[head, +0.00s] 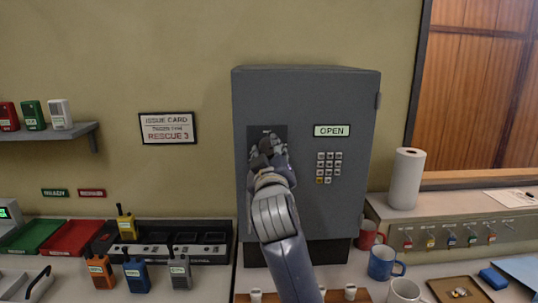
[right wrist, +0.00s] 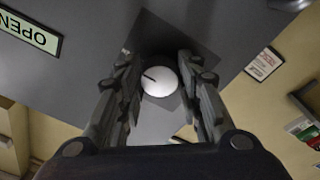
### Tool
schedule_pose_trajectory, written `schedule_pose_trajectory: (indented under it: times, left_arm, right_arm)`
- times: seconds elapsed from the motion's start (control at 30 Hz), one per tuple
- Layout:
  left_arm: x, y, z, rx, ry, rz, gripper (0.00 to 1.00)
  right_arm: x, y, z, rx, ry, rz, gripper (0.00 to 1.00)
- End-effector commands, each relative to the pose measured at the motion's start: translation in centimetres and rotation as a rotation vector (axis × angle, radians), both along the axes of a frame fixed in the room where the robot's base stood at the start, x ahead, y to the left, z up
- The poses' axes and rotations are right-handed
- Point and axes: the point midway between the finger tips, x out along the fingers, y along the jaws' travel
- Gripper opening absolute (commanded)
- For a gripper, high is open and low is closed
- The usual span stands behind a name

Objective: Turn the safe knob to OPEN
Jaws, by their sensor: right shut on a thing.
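The grey safe (head: 305,90) stands upright against the wall, its door closed. My right gripper (head: 267,146) is at the dark plate on the left part of the door and hides the knob in the head view. In the right wrist view the safe knob (right wrist: 158,81) is a pale round disc with a short dark mark on its left part. My right gripper's two fingers are on either side of the knob, shut on it. A lit OPEN sign (head: 332,131) is on the door, upside down in the right wrist view (right wrist: 28,36). My left gripper is not in view.
A keypad (head: 328,168) sits right of the knob. Mugs, including a blue mug (head: 383,264), stand before the safe's right side. A paper towel roll (head: 406,180) stands on the ledge at right. Radios and a charger rack (head: 210,225) are at left.

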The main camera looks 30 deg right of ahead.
Motion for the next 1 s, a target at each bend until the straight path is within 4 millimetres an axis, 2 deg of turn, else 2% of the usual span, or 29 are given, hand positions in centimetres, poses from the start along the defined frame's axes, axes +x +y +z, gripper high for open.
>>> schedule_pose_trajectory:
  times: [0.57,0.6,0.7,1.0]
  left_arm:
    - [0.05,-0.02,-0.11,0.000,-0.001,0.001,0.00]
    - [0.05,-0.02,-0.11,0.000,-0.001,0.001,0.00]
    - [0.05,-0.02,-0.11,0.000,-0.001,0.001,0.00]
    - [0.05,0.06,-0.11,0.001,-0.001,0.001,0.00]
  right_arm:
    - [0.05,0.05,-0.04,0.032,-0.017,0.001,0.09]
    - [0.05,0.05,-0.04,0.031,-0.018,0.002,0.35]
    - [0.04,0.04,-0.04,0.030,-0.018,0.001,0.54]
    - [0.00,0.04,0.00,0.029,-0.018,0.000,0.54]
